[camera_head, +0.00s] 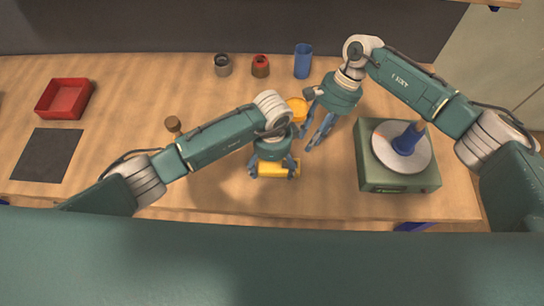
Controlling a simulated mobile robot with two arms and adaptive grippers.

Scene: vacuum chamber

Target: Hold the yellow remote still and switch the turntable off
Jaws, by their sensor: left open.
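The yellow remote (279,170) lies on the table near the front edge, partly hidden by my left gripper. My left gripper (273,174) is open, with its fingers down around the remote. The turntable (398,186) is a green box on the right with a pale disc on top, and a blue cone-shaped piece (407,139) stands on the disc. My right gripper (318,141) is open and empty, between the remote and the turntable and apart from both. I cannot make out a switch on the remote.
A round orange thing (297,107) is partly hidden behind my grippers. A blue cup (303,61), a red-topped jar (260,66) and a grey jar (222,65) stand at the back. A brown knob (173,125), red tray (64,97) and dark mat (47,155) are left.

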